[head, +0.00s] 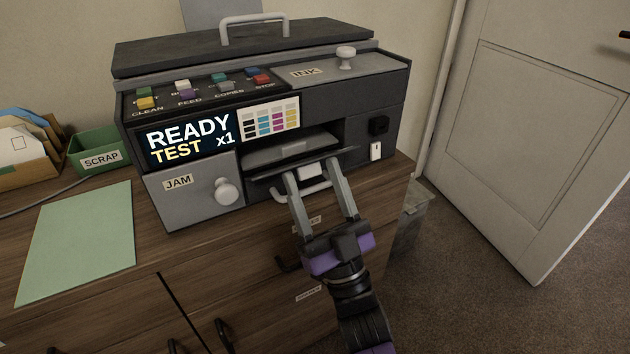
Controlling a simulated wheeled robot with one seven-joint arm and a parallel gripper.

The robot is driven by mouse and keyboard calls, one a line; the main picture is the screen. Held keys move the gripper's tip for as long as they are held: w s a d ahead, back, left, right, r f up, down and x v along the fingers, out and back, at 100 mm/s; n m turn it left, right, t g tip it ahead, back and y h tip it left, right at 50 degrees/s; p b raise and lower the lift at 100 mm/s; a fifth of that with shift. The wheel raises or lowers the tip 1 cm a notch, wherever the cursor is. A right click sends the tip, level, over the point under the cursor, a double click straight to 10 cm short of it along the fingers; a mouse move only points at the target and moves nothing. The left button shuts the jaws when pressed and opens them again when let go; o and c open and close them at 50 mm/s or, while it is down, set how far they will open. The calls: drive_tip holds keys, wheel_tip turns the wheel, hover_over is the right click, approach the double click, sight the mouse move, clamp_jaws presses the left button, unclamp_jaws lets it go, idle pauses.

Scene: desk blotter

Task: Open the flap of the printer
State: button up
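The dark grey printer (370,110) stands on a wooden cabinet. Its top lid (150,60) is closed and has a grey loop handle (254,27). The INK cover (318,73) with a round knob lies closed. The JAM door (185,205) with a round knob (227,191) is shut. At the front slot, a dark tray-like panel (265,188) juts out, with a pale block (311,171) and a pale loop handle (318,190) at its front. My gripper (312,168) is open, its fingers on either side of the pale block. Contact cannot be told.
A green SCRAP tray (96,153) and a box of papers (22,148) stand left of the printer. A green sheet (78,238) lies on the cabinet top (150,245). A bin (411,222) and a door (540,120) are at the right.

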drive_tip(key=p+v, duration=0.1)
drive_tip(key=v, duration=0.6)
drive_tip(key=shift+s+d+f, duration=0.2)
drive_tip(key=shift+f, duration=0.1)
